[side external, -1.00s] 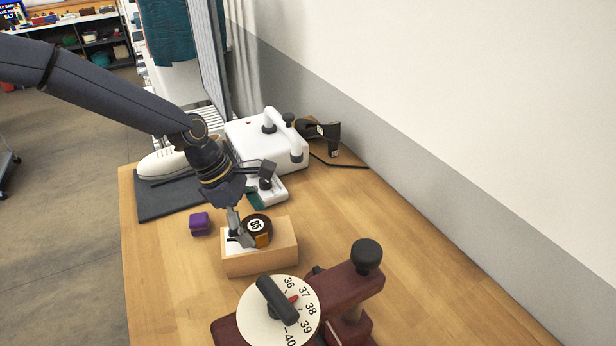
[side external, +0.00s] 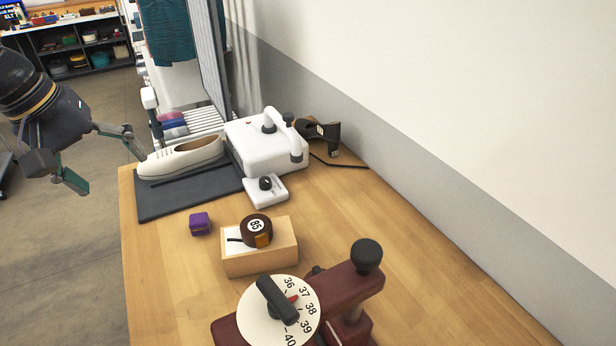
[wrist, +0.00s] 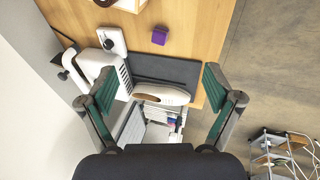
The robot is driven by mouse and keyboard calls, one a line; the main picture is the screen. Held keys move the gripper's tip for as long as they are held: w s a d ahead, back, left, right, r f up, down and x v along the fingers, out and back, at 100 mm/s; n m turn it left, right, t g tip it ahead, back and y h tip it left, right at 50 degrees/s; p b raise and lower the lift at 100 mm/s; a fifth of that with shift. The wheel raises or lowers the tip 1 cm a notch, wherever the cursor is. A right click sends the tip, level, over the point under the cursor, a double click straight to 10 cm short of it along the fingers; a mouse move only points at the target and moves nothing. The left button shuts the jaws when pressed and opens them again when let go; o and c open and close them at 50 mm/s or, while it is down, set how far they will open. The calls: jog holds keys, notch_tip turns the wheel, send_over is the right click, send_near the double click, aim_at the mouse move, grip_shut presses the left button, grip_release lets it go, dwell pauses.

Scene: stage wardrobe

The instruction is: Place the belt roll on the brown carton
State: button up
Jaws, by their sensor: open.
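The belt roll (side external: 256,229), a dark brown coil with a round white label reading 85, rests on top of the brown carton (side external: 262,263). The carton is a light brown box with a white patch on its top, and it stands on the wooden table. My gripper (side external: 104,158) is open and empty, off the left edge of the table and well away from the roll. In the wrist view its two fingers (wrist: 168,88) are spread wide.
A purple block (side external: 200,224) lies left of the carton. A cream shoe (side external: 186,158) is on a dark mat (side external: 165,206) near my gripper. A white machine (side external: 262,148) stands at the back. A maroon device with a numbered dial (side external: 278,312) stands in front of the carton.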

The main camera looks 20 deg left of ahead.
jog(key=s+a+m+t+y, duration=0.1)
jog(key=s+a+m+t, duration=0.1)
jog(key=s+a+m, duration=0.4)
jog(key=s+m, duration=0.3)
jog(key=s, duration=0.2)
jog(key=shift+a+r, duration=0.15)
jog(key=shift+a, duration=0.05)
